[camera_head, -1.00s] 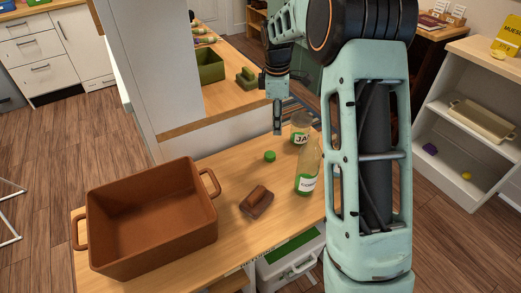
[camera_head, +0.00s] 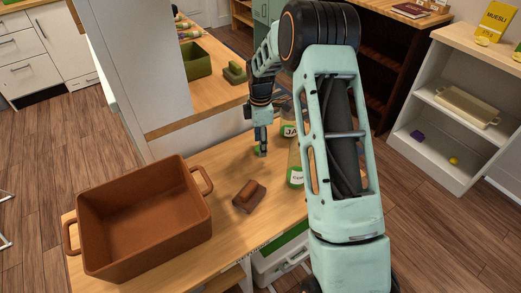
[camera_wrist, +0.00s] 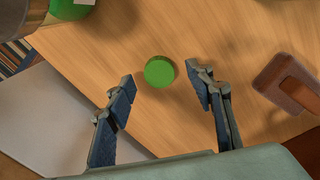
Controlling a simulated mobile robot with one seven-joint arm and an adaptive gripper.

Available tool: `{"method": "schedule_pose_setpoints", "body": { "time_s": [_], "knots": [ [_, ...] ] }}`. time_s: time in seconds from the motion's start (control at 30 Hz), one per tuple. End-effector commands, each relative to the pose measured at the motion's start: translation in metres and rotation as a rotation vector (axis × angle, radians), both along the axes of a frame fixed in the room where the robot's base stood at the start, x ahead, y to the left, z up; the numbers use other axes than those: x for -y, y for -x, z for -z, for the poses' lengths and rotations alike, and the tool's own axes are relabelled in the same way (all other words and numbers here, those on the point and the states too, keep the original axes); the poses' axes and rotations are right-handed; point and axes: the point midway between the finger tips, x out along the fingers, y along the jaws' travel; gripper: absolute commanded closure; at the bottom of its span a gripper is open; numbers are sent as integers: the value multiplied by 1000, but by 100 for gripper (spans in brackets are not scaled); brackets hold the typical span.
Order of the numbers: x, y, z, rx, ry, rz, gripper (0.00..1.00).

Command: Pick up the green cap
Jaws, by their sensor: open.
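The green cap (camera_wrist: 159,72) is a small round disc lying on the wooden table (camera_wrist: 150,120). In the head view the cap (camera_head: 257,152) shows only in part behind my gripper (camera_head: 261,143). In the wrist view my gripper (camera_wrist: 163,85) is open, with one finger to the left of the cap and one to the right. Neither finger appears to touch it. The cap lies near the line between the fingertips, and the gap between the fingers is empty. How high the fingertips are above the table is hard to tell.
A brown sponge-like block (camera_head: 249,196) lies on the table, right of the cap in the wrist view (camera_wrist: 290,82). A bottle (camera_head: 295,168) and a jar (camera_head: 288,130) stand close by. A large brown bin (camera_head: 90,235) fills the table's left part.

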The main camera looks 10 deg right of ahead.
Motion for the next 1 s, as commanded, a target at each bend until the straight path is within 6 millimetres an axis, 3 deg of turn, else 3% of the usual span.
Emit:
{"method": "schedule_pose_setpoints", "body": {
  "time_s": [0.13, 0.37, 0.7, 1.0],
  "knots": [
    [0, 0, 16, 0, 0, 0, 51],
    [0, -1, 17, 2, 0, 0, 51],
    [0, -1, 17, 2, 0, 1, 84],
    [0, -1, 14, 2, 0, 1, 84]
  ]
}}
